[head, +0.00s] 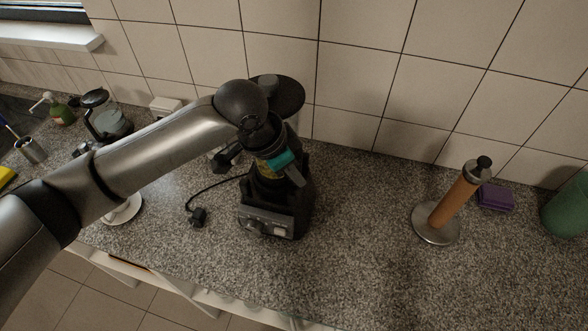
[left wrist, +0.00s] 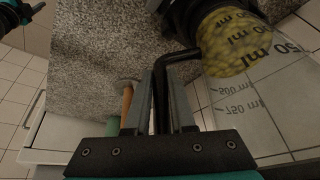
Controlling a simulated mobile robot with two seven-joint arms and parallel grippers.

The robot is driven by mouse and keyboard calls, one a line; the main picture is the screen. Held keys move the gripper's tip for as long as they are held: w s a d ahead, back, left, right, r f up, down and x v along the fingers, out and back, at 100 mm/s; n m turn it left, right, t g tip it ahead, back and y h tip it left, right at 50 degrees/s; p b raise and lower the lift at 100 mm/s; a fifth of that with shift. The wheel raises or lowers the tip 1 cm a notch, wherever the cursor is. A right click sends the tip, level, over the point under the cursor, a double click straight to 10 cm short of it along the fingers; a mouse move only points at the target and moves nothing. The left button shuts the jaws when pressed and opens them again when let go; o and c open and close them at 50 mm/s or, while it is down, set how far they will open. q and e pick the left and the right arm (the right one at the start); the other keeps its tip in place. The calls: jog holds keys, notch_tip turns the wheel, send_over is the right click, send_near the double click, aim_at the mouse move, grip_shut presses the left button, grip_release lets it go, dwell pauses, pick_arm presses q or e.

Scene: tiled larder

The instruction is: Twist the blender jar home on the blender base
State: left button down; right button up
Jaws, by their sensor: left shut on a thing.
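The blender base (head: 268,218), black with a grey front panel, stands on the counter in the middle of the head view. The blender jar (left wrist: 232,45) is clear with ml marks and yellow pieces inside; its dark round lid (head: 289,95) shows behind my arm. The jar stands upright over the base, but my wrist hides much of it and I cannot tell how it is turned. My left gripper (head: 290,172) is shut on the jar's black handle (left wrist: 178,57). A teal and black part of my right gripper (left wrist: 20,12) shows at the wrist view's corner; its jaws are unclear.
A black plug (head: 198,216) on a cord lies left of the base. A brown roll on a steel stand (head: 438,225), a purple sponge (head: 495,197) and a green container (head: 570,208) stand at right. A glass press (head: 108,120) stands at left. Counter right of the base is clear.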

pick_arm(q)
jog(key=shift+w+d+f, duration=0.1)
jog(key=shift+f, duration=0.25)
dwell(0.6)
jog(key=shift+s+a+m+g+p, duration=0.15)
jog(key=shift+a+m+p, duration=0.15)
jog(key=shift+a+m, duration=0.2)
jog(key=shift+s+a+m+g+p, duration=0.15)
jog(key=shift+a+m+p, duration=0.15)
jog(key=shift+a+m, duration=0.15)
jog(key=w+a+m+g+b, duration=0.1)
jog(key=a+m+g, duration=0.2)
jog(key=a+m, duration=0.4)
jog(key=shift+m, duration=0.55)
jog(key=shift+a, duration=0.1)
